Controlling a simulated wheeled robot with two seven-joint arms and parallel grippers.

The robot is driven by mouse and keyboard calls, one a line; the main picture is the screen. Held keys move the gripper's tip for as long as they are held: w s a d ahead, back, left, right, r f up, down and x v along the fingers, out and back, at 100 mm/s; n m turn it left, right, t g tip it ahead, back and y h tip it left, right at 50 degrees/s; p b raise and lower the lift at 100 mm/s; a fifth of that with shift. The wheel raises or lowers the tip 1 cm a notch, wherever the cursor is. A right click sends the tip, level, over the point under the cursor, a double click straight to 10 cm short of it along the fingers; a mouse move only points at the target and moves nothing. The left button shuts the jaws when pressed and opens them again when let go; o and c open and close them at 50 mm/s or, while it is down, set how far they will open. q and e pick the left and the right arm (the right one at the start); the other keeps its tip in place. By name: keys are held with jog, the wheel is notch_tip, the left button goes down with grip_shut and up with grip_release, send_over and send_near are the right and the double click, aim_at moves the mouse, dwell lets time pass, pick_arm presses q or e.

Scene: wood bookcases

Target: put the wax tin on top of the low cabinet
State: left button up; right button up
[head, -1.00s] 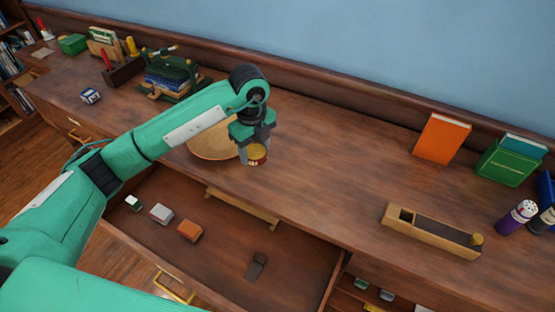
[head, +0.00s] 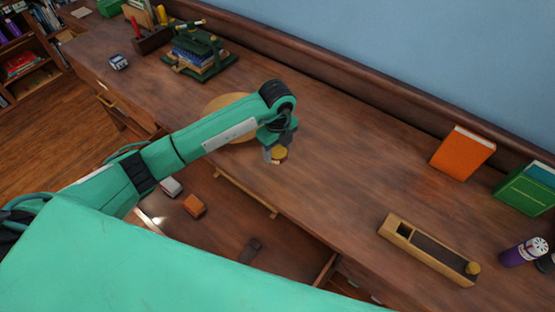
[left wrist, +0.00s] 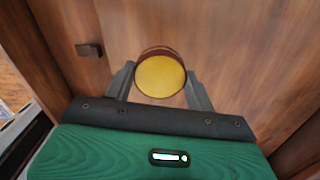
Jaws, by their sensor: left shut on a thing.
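The wax tin (head: 280,154) is small and round with a yellow top and a darker red-brown side. I cannot tell whether the tin touches the wood below. My right gripper is not in view. Which surface is the low cabinet is unclear from these frames.
An open drawer (head: 225,228) below holds an orange block (head: 194,205) and other small things. A round wooden dish (head: 226,104) is partly behind my arm. The middle top is clear.

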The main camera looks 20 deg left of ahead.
aim_at(277, 170)
pick_arm(q)
notch_tip(277, 170, down, 7)
jog(key=shift+r+p, duration=0.2)
jog(key=shift+p, duration=0.35)
jog(key=shift+f, duration=0.35)
jog(key=shift+f, duration=0.1)
jog(key=o, duration=1.1)
jog(key=shift+c, duration=0.2)
notch_tip(277, 170, up, 12)
jog(key=shift+r+b, duration=0.1)
jog(key=shift+b, duration=1.05)
